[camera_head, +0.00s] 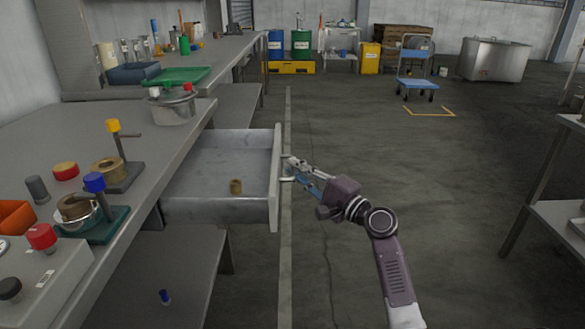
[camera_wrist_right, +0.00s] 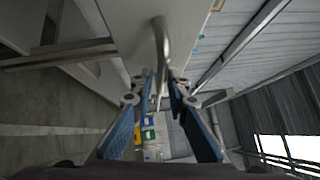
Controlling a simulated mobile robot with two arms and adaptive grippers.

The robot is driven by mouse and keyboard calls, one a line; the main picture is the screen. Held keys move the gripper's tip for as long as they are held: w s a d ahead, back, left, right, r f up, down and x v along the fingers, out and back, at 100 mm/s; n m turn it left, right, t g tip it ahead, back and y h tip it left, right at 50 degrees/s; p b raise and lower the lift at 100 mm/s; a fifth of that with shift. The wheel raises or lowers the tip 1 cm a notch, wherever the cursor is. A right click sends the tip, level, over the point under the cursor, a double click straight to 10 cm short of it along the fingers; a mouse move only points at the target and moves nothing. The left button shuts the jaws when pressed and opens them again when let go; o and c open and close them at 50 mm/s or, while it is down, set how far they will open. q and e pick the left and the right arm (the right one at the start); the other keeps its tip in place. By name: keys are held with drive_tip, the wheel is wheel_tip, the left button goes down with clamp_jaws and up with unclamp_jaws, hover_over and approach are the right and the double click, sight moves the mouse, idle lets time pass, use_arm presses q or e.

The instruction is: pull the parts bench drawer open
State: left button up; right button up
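The parts bench drawer (camera_head: 222,211) stands pulled well out from under the bench top, at the left in the head view. The drawer front (camera_head: 275,180) faces right. My right gripper (camera_head: 289,172) is at the handle on that front. In the right wrist view my right gripper's blue-padded fingers (camera_wrist_right: 160,85) lie on both sides of the curved metal handle (camera_wrist_right: 161,38) and appear closed on it. The handle is mostly hidden by the fingers in the head view. My left gripper is not in view.
The bench top (camera_head: 165,150) holds stands with yellow and blue knobs, a pot and a control box. The floor right of the drawer is clear up to a rack (camera_head: 545,215). A blue cart (camera_head: 415,70) stands farther back.

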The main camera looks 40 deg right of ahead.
drive_tip(key=v, duration=1)
drive_tip(key=shift+s, duration=0.3)
